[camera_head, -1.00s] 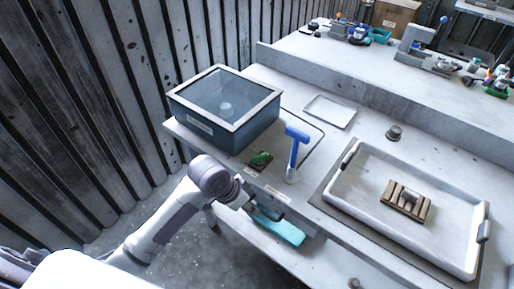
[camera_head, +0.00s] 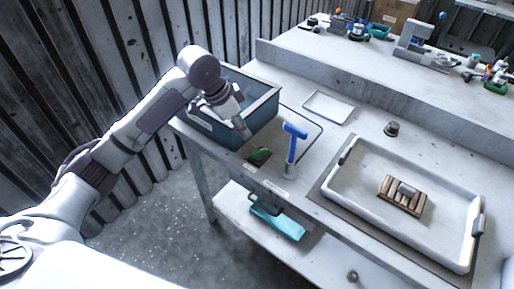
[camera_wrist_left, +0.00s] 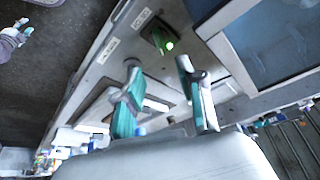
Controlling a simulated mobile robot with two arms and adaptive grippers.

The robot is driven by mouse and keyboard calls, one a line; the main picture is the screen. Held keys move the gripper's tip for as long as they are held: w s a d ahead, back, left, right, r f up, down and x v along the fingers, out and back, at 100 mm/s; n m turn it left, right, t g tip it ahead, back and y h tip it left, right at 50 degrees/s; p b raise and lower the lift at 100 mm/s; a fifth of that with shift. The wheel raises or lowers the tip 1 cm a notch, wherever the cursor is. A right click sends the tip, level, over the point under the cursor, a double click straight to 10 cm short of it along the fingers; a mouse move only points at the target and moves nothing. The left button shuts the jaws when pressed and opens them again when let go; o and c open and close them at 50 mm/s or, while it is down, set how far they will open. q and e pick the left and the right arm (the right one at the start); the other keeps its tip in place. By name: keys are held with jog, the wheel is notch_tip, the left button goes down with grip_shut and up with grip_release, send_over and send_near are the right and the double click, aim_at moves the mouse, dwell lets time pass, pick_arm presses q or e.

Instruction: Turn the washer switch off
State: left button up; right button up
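The washer switch (camera_head: 259,155) is a small dark plate with a green rocker on the bench, in front of the washer (camera_head: 262,108), a blue-grey tank with a pale-framed clear lid. In the left wrist view the switch (camera_wrist_left: 160,41) shows a bright green end and lies beyond the gap between my fingertips. My left gripper (camera_head: 242,130) points down in front of the washer, above and just behind the switch in the head view, apparently not touching it. In the left wrist view its two fingers (camera_wrist_left: 158,68) are apart with nothing between them.
A blue T-shaped handle (camera_head: 293,143) stands upright right of the switch. A flat white tray (camera_head: 328,106) lies behind it. A large tray (camera_head: 350,205) with a brown slotted block (camera_head: 404,195) is at right. A teal item (camera_head: 277,222) sits below the bench top.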

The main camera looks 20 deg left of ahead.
aim_at(258, 151)
pick_arm(q)
jog(key=p+x, duration=0.1)
jog(key=x, duration=1.1)
jog(key=shift+s+a, duration=0.1)
jog(key=shift+a, duration=0.05)
grip_shut()
